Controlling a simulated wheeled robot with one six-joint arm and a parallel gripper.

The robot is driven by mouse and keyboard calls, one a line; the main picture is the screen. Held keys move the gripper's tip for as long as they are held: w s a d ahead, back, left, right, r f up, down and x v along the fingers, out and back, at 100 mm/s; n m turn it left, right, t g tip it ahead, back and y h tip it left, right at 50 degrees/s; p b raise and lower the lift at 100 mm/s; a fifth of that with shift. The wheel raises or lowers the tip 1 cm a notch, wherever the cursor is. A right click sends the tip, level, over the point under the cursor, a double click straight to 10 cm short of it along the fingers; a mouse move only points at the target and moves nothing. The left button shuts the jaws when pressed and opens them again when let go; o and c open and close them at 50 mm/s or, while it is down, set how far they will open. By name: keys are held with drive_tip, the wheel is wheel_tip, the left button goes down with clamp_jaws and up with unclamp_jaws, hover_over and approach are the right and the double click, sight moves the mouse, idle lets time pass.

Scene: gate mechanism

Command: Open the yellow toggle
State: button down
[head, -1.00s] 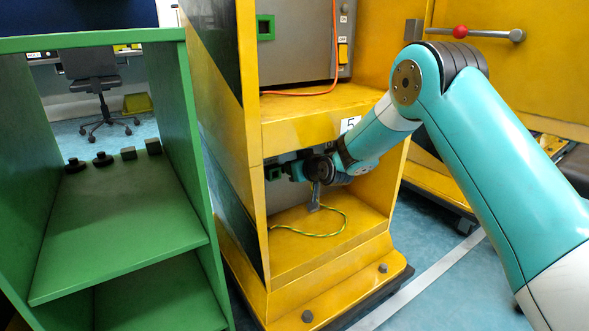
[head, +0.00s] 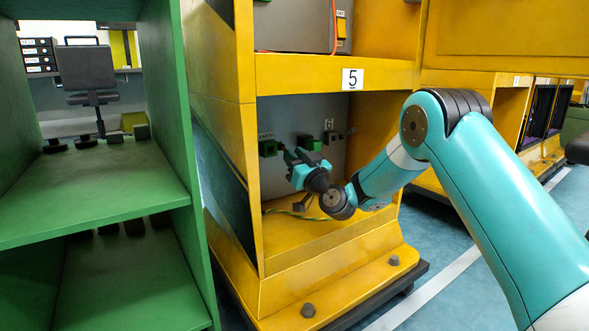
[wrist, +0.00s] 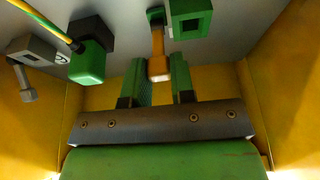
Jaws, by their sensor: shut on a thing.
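The yellow toggle (wrist: 158,58) hangs from a dark mount on the grey panel at the top of the wrist view. Its pale end lies between the two green fingers of my gripper (wrist: 160,74), which are shut on it. In the head view my gripper (head: 298,158) is inside the lower compartment of the yellow cabinet (head: 330,75), reaching to the back panel. The toggle cannot be made out there behind the gripper.
Beside the toggle are a green square socket (wrist: 190,18) and a green plug (wrist: 88,60) with a yellow-green cable (wrist: 42,20). A grey toggle (wrist: 27,85) is at left. Yellow compartment walls flank my gripper. A green shelf (head: 100,185) stands left of the cabinet.

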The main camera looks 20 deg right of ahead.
drive_tip(key=shift+w+f+t, duration=0.1)
drive_tip(key=shift+f+t, duration=0.4)
drive_tip(key=shift+t, duration=0.1)
drive_tip(key=c, duration=1)
unclamp_jaws()
drive_tip(key=shift+o, duration=0.2)
